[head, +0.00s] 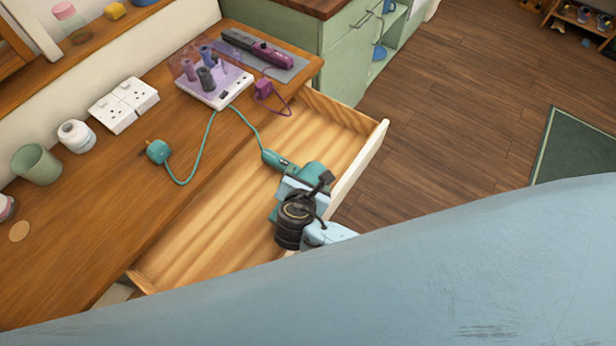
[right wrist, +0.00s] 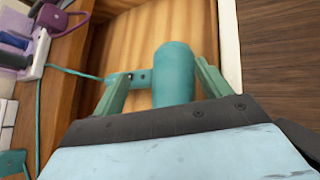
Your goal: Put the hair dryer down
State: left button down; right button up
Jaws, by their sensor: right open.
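The teal hair dryer (head: 279,161) lies in the open wooden drawer (head: 205,225), at its right part near the front wall. It also shows in the right wrist view (right wrist: 174,75), its barrel between my fingers. My right gripper (head: 308,183) is over the hair dryer with its jaws open, one finger on each side of the barrel. I cannot tell whether the fingers touch it. Part of the hair dryer is hidden under the gripper in the head view. My left gripper is not in view.
A power strip (head: 214,86) and a purple-handled styling tool (head: 265,52) on a grey mat sit at the desk's back. Wall sockets (head: 124,105), a white jar (head: 76,136) and a green cup (head: 36,164) stand along the wall. The drawer's left part is empty.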

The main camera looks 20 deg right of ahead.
jog(key=shift+r, duration=0.3)
jog(key=p+v, duration=0.3)
jog(key=v, duration=0.9)
jog(key=shift+r, duration=0.3)
